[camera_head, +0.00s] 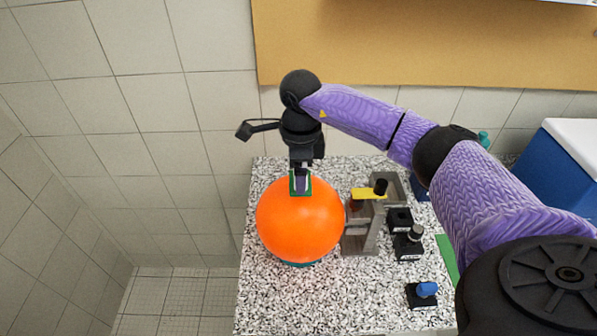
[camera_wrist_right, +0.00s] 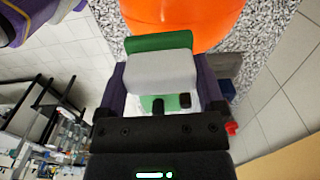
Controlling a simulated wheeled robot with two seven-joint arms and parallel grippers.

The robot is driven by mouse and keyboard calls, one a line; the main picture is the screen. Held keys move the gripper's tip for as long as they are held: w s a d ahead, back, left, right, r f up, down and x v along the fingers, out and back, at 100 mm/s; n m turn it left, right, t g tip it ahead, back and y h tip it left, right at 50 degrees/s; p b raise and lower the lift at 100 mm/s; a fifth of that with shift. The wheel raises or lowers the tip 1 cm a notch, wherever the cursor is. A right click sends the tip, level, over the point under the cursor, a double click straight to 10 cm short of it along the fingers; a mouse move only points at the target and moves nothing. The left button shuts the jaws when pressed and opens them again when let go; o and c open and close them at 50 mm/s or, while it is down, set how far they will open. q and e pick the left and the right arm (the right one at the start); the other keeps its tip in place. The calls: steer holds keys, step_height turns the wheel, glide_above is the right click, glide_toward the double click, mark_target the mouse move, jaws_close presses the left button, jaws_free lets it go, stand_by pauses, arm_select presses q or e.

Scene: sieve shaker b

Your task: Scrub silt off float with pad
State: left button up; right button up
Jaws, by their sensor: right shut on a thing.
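The float is a large orange ball (camera_head: 298,228) on the speckled countertop, with a thin dark teal edge showing beneath it. Its lower edge also shows at the top of the right wrist view (camera_wrist_right: 183,15). No silt can be made out on its visible side. My right gripper (camera_head: 301,180) is shut on the pad, a green and pale grey block (camera_wrist_right: 160,68). In the head view the pad's green edge (camera_head: 309,188) overlaps the ball's far upper side. I cannot tell whether they touch. My left gripper is not in view.
A grey stand with a yellow bar (camera_head: 369,194) stands close right of the ball. Black blocks with knobs (camera_head: 407,246) and a blue-knobbed block (camera_head: 423,294) sit further right. A blue box with white lid (camera_head: 560,165) is at far right. The countertop's front left (camera_head: 262,300) is clear.

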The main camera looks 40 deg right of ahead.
steer(key=shift+r+p, duration=1.05)
steer(key=shift+r, duration=0.6)
steer(key=shift+f, duration=0.1)
